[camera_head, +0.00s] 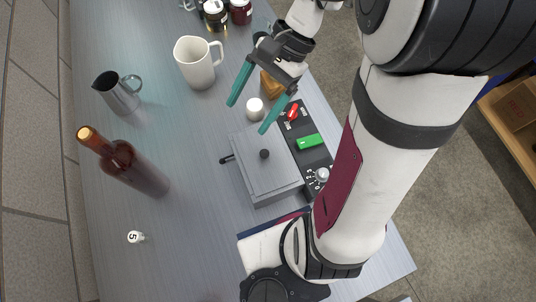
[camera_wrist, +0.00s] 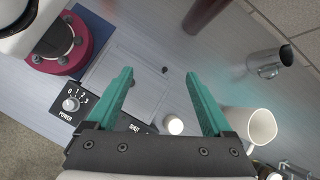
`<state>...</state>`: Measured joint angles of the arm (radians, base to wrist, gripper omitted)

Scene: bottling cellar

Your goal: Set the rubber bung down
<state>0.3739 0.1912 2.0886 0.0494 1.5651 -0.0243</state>
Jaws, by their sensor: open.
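A short white cylinder (camera_head: 255,108), which looks like the rubber bung, stands on the steel bench behind the grey lidded box. It also shows in the wrist view (camera_wrist: 173,126). My gripper (camera_head: 251,115) is open, with its two teal fingers wide apart and nothing held between them. In the head view the bung lies between the fingers. In the wrist view it shows between them too, below the level of the tips (camera_wrist: 158,74), apart from both fingers. I cannot tell the exact height of the fingers above the bench.
The grey lidded box (camera_head: 262,180) has a control panel (camera_head: 309,141) beside it. A wine bottle (camera_head: 140,170), steel jug (camera_head: 121,96), white mug (camera_head: 196,66) and small "5" piece (camera_head: 135,237) stand left. Jars (camera_head: 216,14) are at the back. The bench's left side has free room.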

